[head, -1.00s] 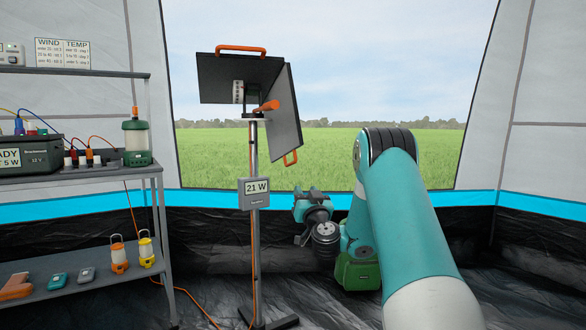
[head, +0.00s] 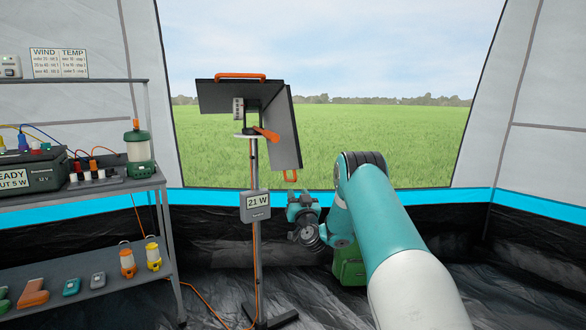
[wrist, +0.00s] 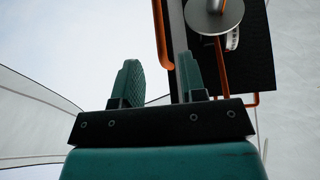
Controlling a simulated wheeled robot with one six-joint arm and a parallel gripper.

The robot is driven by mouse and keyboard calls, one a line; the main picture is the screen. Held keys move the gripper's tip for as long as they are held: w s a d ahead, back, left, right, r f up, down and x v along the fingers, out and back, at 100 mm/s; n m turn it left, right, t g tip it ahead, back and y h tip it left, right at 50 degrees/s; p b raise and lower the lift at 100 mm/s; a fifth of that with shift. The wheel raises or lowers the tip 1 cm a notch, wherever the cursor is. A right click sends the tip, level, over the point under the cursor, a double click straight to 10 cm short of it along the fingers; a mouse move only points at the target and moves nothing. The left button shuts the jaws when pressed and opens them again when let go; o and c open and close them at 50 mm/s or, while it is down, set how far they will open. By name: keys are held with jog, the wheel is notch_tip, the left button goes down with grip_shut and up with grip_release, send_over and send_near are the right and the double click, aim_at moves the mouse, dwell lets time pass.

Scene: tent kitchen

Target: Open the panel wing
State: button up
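The solar panel stands on a pole. Its back wing (head: 222,97) has an orange handle (head: 240,76) on top, and its right wing (head: 285,130) stands at an angle to it, with an orange handle (head: 290,177) at its bottom edge. An orange lever (head: 268,134) sits at the hinge. My gripper (wrist: 160,75) is open and empty. In the wrist view an orange handle (wrist: 162,35) shows beyond the fingertips, apparently not gripped. In the head view my wrist is below and right of the panel; its fingers are not clear there.
A box reading 21 W (head: 256,205) is on the pole, with an orange cable running to the floor. A grey shelf (head: 95,189) with a power station (head: 30,172) and lanterns stands left. A green bag-like object (head: 348,264) is on the floor behind my arm.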

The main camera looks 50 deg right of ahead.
aim_at(293, 180)
jog(key=p+x, duration=0.5)
jog(key=shift+a+r, duration=0.1)
jog(key=shift+r, duration=0.15)
jog(key=shift+p+x, duration=0.3)
jog(key=shift+x, duration=1.05)
jog(key=shift+f, duration=0.2)
grip_shut()
jog(key=shift+d, duration=0.3)
